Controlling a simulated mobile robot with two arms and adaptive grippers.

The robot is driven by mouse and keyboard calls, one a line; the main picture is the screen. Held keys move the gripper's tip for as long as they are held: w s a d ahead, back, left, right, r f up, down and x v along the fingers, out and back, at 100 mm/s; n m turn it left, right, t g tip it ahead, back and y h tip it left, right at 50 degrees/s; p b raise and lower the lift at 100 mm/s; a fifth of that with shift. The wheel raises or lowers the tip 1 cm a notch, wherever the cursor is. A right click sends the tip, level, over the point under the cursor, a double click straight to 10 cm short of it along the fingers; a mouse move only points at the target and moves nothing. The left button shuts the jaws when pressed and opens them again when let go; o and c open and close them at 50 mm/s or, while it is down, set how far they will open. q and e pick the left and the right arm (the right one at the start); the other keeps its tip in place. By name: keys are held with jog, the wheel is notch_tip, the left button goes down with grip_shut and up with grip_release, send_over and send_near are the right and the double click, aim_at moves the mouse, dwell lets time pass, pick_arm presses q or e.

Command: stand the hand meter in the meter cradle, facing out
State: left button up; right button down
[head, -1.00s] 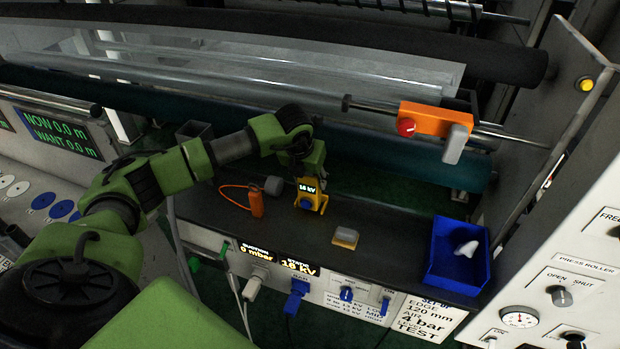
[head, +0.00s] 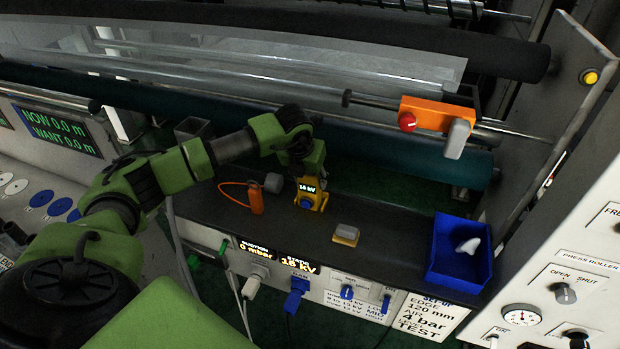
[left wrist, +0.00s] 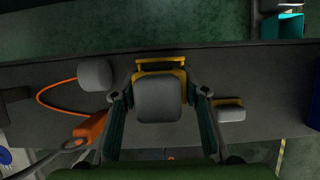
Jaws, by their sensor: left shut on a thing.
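The hand meter (head: 307,188), with a lit "18 kV" display facing the head camera, is upright at the back middle of the dark bench. Yellow parts and a blue round spot show below the display. My left gripper (head: 303,172) comes down from above and is shut on it. In the left wrist view a grey rounded block (left wrist: 158,100) sits between the fingers, with a yellow frame (left wrist: 160,63) just beyond it. The yellow frame looks like the meter cradle; meter and cradle overlap, and I cannot tell whether the meter is fully seated. My right gripper is not in view.
An orange corded tool (head: 257,202) and a grey block (head: 273,184) stand left of the meter. A small grey-and-yellow block (head: 345,235) lies to the right. A blue bin (head: 436,262) with a white item is farther right. Bare bench lies between.

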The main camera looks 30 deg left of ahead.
pick_arm(q)
jog(key=o, duration=1.3)
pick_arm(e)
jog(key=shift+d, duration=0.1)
pick_arm(q)
jog(key=v, duration=1.2)
jog(key=shift+s+f, duration=0.1)
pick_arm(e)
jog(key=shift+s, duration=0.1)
